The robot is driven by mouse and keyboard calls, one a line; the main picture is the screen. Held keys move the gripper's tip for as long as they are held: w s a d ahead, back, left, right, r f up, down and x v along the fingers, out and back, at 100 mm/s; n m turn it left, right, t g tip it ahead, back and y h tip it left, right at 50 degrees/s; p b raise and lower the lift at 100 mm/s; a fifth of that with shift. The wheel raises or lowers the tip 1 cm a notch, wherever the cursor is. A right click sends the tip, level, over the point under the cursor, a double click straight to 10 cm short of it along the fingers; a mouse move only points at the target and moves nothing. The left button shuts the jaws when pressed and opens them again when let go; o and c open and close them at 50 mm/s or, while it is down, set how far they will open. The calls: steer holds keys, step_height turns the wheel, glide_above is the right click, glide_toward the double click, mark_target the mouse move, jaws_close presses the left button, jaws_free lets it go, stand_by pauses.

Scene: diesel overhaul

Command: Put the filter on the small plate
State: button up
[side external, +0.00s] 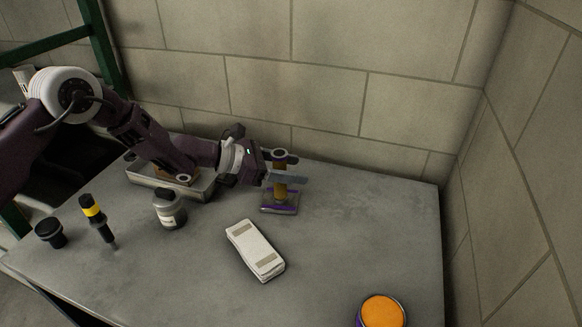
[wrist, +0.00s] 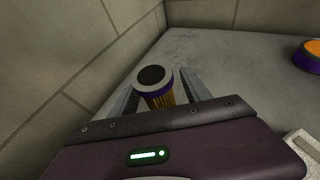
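The filter (side external: 280,188) is an upright cylinder with yellow pleats and a grey ring-shaped top. In the wrist view the filter (wrist: 155,86) shows a dark round top and a light rim. It stands over the small plate (side external: 265,208), a grey square with purple marks; its base appears to be on the plate, though contact is hard to see. My gripper (side external: 287,169) has one finger on each side of the filter. In the wrist view my gripper (wrist: 160,90) is open, with narrow gaps between fingers and filter. The plate is hidden there.
A white oblong box (side external: 255,250) lies in front of the plate. An orange-topped purple round container (side external: 383,311) is at the front right. A jar (side external: 169,209), a yellow-banded black tool (side external: 97,217), a black cap (side external: 50,233) and a tray (side external: 145,183) are left. Walls stand behind and right.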

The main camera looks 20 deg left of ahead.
steer(key=shift+r, duration=0.1)
steer(key=shift+s+a+r, duration=0.1)
steer(key=shift+a+r, duration=0.05)
steer(key=v, duration=1.2)
steer(key=s+d+r+m+g+y, duration=0.1)
steer(key=s+d+r+m+g, duration=0.15)
steer(key=s+r+m, duration=0.65)
steer(key=s+d+r+m+g+y, duration=0.1)
steer(key=s+r+m+g, duration=0.2)
steer(key=s+r+m, duration=0.6)
steer(key=s+a+f+m+t+y, duration=0.1)
steer(key=s+a+m+y, duration=0.2)
steer(key=s+a, duration=0.4)
steer(key=s+a+f+m+t+y, duration=0.2)
steer(key=s+a+y, duration=0.4)
steer(key=s, duration=0.7)
steer(key=a+m, duration=0.1)
steer(key=a, duration=0.1)
steer(key=shift+a+f+m, duration=0.3)
steer(key=shift+f+m, duration=0.05)
steer(key=shift+m, duration=0.05)
steer(key=shift+t, duration=0.25)
